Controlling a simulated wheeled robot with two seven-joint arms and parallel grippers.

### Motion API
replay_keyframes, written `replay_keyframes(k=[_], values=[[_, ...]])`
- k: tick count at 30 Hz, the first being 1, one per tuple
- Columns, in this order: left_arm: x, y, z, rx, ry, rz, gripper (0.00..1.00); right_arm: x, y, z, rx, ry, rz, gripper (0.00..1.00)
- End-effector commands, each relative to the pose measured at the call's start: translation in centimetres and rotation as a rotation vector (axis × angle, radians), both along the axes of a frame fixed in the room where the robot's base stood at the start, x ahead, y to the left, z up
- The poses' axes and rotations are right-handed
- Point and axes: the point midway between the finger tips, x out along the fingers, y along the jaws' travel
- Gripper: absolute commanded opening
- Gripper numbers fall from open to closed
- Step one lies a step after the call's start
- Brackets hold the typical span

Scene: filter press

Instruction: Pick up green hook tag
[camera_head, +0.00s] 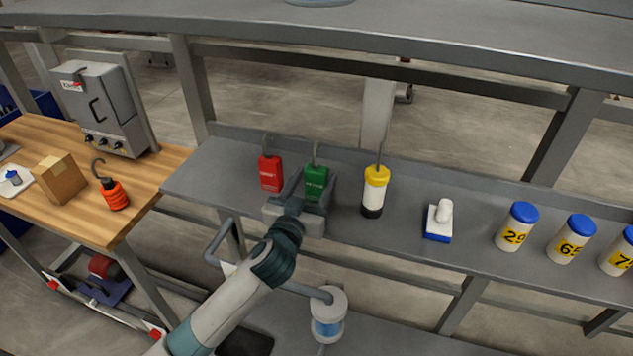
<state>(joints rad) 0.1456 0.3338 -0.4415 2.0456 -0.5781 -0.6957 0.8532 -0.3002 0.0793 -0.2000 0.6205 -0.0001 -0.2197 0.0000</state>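The green hook tag (316,183) stands upright on the grey shelf, with its grey hook pointing up. My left gripper (315,188) reaches in from the front, and its grey fingers lie on either side of the green tag. The fingers look spread, with a small gap showing at the tag's left side; contact on the right side is hard to make out. The lower part of the tag is hidden by the gripper. My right gripper is not in view.
Farther right are a white-and-blue block (439,221) and several blue-lidded jars (516,227). The grey shelf (215,180) has a raised back edge.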

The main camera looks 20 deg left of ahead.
Motion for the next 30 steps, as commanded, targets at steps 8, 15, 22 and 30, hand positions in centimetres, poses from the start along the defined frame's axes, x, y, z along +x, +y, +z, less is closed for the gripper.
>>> replay_keyframes(k=[8,15,22,30], values=[[0.0,0.0,0.0,0.0,-0.001,0.0,0.17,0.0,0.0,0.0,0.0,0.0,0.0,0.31],[0.0,0.0,0.4,0.0,-0.002,0.0,0.17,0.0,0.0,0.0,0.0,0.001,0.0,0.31],[0.0,0.0,2.7,-0.002,-0.005,-0.001,0.17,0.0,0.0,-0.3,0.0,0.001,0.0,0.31],[0.0,0.0,7.1,-0.002,-0.006,0.0,0.17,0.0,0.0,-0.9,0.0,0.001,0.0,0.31]])
